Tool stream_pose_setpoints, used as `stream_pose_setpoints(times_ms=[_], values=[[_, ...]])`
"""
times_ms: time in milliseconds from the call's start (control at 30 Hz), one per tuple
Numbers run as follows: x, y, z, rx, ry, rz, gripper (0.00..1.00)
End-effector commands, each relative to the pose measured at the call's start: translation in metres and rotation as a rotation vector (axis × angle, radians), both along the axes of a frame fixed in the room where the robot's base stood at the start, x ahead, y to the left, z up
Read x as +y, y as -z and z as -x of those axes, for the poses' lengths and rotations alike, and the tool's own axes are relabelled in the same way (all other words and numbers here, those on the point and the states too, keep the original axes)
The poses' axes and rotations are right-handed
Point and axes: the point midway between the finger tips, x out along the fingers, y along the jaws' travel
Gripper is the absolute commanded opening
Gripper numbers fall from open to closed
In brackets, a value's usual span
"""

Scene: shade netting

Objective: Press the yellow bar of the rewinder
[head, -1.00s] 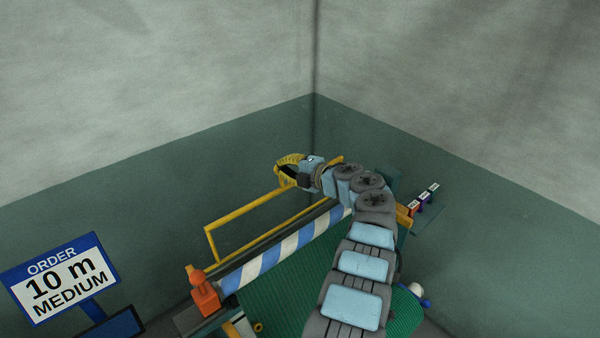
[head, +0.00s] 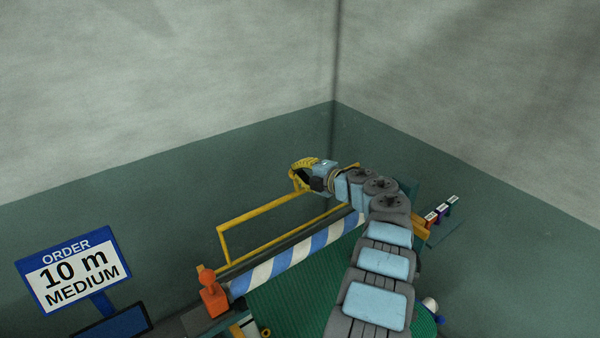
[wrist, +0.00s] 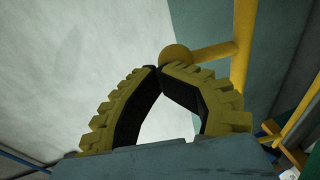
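The rewinder's yellow bar (head: 262,214) is the upper rail of a yellow frame standing along the machine's far side. My gripper (head: 294,172) is at the right end of this rail in the head view, with yellow ridged fingers. In the wrist view, my gripper's (wrist: 157,69) two fingers curve together and their tips meet, with nothing between them. A yellow bar with a rounded end (wrist: 175,56) shows right beside the tips there, joined to a yellow post (wrist: 242,60). I cannot tell whether the tips touch it.
A blue-and-white striped roller (head: 295,258) lies in front of the frame, with green netting (head: 300,300) below. An orange device (head: 212,295) stands at the roller's left end. The order sign (head: 75,270) reads 10 m MEDIUM. Small labelled blocks (head: 441,211) sit at right.

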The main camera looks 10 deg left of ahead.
Motion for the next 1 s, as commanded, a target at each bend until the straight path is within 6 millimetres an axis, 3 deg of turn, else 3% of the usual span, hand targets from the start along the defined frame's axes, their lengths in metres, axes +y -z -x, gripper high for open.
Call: stream_pose_setpoints(times_ms=[367,1000], values=[[0.004,-0.004,0.001,0.0,-0.004,-0.001,0.0],[-0.026,-0.017,0.014,0.003,0.01,0.002,0.0]])
